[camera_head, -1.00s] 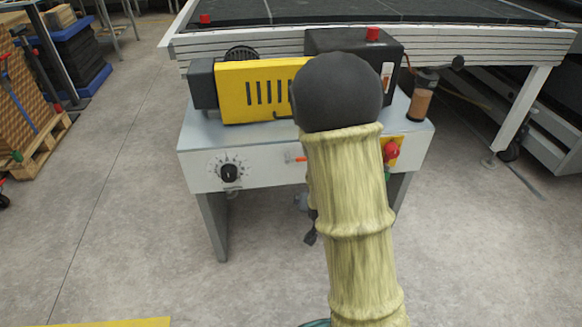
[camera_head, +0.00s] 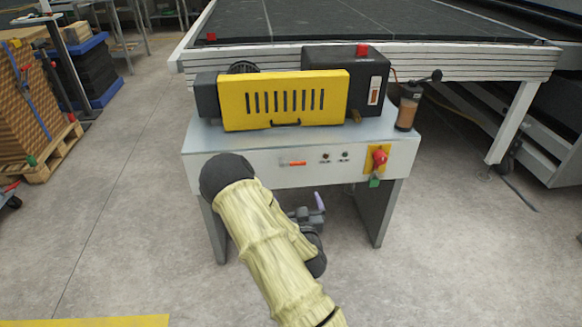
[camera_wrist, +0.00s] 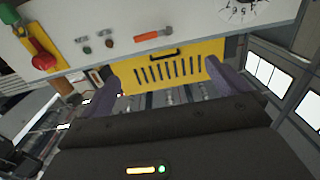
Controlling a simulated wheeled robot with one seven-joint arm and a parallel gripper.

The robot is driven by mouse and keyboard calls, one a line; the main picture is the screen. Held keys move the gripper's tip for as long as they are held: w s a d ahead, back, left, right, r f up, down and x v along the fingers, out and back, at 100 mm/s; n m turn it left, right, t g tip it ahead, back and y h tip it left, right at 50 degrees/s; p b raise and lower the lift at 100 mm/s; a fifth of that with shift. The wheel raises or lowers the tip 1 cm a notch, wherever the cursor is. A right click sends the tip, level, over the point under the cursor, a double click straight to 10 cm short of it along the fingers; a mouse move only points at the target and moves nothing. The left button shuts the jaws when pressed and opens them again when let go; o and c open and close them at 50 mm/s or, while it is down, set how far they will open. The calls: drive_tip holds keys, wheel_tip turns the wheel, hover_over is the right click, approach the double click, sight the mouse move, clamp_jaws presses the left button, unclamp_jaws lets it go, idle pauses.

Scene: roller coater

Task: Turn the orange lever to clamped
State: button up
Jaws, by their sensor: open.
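The orange lever (camera_head: 293,163) lies roughly level on the front panel of the grey machine (camera_head: 230,166), below the yellow slotted cover. The wrist view also shows the lever (camera_wrist: 153,36), with a metallic pivot end, above and between my fingers. My gripper (camera_wrist: 162,76) is open and empty, its purple fingers wide apart. In the head view my gripper (camera_head: 319,202) is low, in front of the machine and below the panel, partly hidden by my arm. It is apart from the lever.
A red knob on a yellow plate (camera_head: 377,158) and small buttons (camera_head: 335,156) sit right of the lever. A dial (camera_wrist: 250,8) shows in the wrist view; my arm hides it in the head view. The yellow cover (camera_head: 285,98) is above.

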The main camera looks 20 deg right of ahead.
drive_tip(key=d, duration=0.2)
drive_tip(key=b, duration=0.3)
approach(294, 163)
drive_tip(key=x, duration=0.8)
drive_tip(key=shift+w, duration=0.4)
drive_tip(key=c, duration=1)
drive_tip(key=shift+c, duration=1)
drive_tip(key=shift+d+m+h, duration=0.1)
drive_tip(key=shift+m+h, duration=0.2)
